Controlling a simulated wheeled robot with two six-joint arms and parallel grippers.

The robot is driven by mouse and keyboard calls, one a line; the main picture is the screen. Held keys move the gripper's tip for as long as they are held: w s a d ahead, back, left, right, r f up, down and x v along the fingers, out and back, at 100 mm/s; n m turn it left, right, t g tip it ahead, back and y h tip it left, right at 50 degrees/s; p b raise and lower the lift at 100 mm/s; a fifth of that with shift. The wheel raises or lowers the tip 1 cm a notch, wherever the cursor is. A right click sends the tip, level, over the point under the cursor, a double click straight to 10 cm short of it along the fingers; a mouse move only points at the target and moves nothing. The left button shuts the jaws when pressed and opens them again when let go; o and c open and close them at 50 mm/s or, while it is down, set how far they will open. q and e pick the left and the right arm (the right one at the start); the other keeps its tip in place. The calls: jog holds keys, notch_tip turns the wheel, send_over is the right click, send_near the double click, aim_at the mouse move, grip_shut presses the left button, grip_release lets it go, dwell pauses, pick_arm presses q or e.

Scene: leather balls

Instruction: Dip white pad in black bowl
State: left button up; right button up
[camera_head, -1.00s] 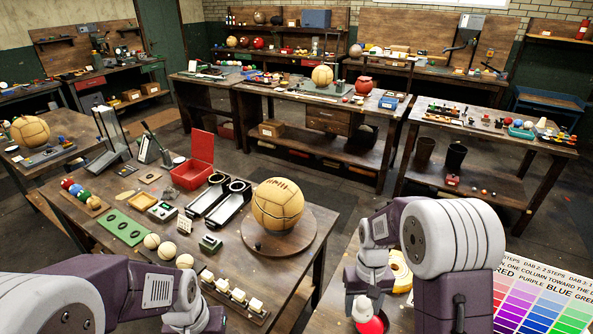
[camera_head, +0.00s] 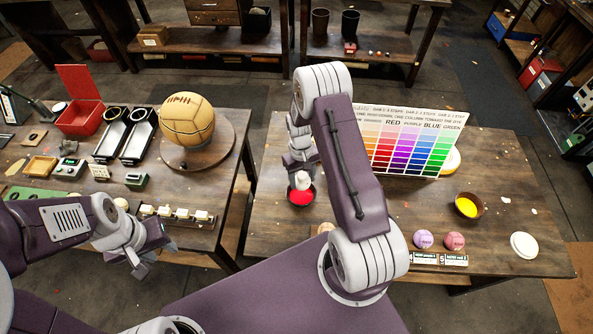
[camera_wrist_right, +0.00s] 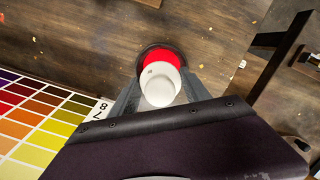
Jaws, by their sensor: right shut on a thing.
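My right gripper (camera_head: 301,170) is shut on a white pad (camera_head: 302,182), a rounded white piece. The pad is at a dark bowl (camera_head: 290,201) of bright red paint on the right-hand table. In the right wrist view the pad (camera_wrist_right: 159,85) covers part of the red paint, and the bowl's dark rim (camera_wrist_right: 146,50) shows behind it. I cannot tell whether the pad touches the paint. My left gripper (camera_head: 150,257) is open and empty in front of the left table.
A colour chart (camera_head: 412,143) stands behind the bowl. A brown bowl of yellow paint (camera_head: 469,205), a purple ball (camera_head: 423,239), a pink ball (camera_head: 455,241) and a white disc (camera_head: 523,245) are to the right. A leather ball (camera_head: 187,118) sits on the left table.

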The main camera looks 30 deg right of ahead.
aim_at(302, 197)
jog(key=shift+w+f+b, duration=0.1)
jog(key=shift+f+b, duration=0.35)
jog(key=shift+f, duration=0.2)
notch_tip(302, 197, down, 8)
jog(key=b, duration=0.6)
jog(key=shift+r, duration=0.15)
dwell(0.6)
notch_tip(302, 197, up, 9)
jog(key=p, duration=0.7)
jog(key=shift+r, duration=0.1)
